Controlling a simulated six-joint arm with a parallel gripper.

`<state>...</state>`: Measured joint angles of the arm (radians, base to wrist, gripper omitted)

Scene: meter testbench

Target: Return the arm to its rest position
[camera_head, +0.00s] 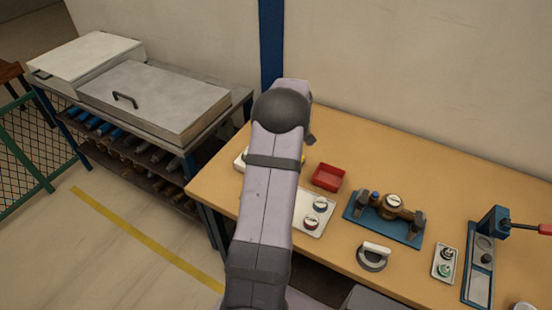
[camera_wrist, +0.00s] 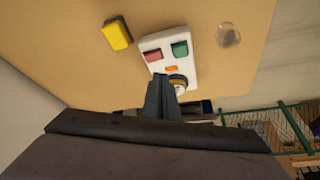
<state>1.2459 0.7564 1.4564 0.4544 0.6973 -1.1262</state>
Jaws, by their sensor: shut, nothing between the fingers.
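My arm (camera_head: 266,190) rises through the middle of the head view, and its raised elbow stands in front of the wall and the bench's left part. My gripper is hidden behind the arm there. In the wrist view my gripper (camera_wrist: 163,84) shows as dark fingers close together, with nothing held. The fingertips overlap the near end of a white control box (camera_wrist: 152,44) with red, green and orange buttons. A round yellow-and-white part (camera_wrist: 179,81) shows beside the fingertips. I cannot tell whether they touch it.
A yellow block (camera_wrist: 117,33) lies near the control box.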

